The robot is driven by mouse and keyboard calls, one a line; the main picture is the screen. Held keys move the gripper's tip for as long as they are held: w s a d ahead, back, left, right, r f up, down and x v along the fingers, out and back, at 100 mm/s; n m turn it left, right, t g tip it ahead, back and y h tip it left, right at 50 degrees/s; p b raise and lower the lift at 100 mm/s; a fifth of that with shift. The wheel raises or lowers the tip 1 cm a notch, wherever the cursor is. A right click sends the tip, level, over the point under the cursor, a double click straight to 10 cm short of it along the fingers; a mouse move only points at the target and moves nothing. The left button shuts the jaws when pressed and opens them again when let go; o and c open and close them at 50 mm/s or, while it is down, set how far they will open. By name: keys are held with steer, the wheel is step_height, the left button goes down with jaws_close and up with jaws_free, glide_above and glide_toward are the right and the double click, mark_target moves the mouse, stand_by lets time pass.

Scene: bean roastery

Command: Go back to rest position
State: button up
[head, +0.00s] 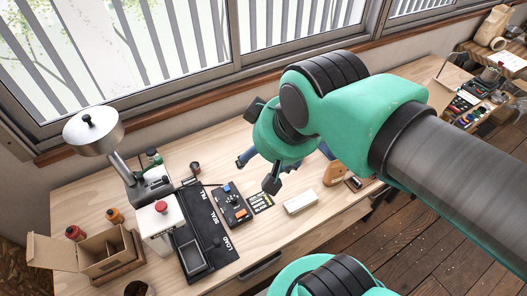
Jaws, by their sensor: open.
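My gripper (260,146) is above the workbench (300,235), in front of the window side. Its two dark fingers are spread wide apart, one up and one down, with nothing visible between them. It is clear of the bench's things as far as I can tell. My green and grey arm reaches in from the right and hides part of the bench behind it.
A dark board (207,235) marked FILL, SEAL, LOAD lies on the bench beside a white machine (158,220) with a red button. A metal hopper (93,133), open cardboard box (103,252), control box (232,203) and pale block (300,202) stand around. Wooden floor (440,240) is open at right.

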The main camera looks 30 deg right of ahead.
steer(key=shift+f, duration=0.15)
step_height(320, 180, down, 14)
steer(key=b, duration=1.4)
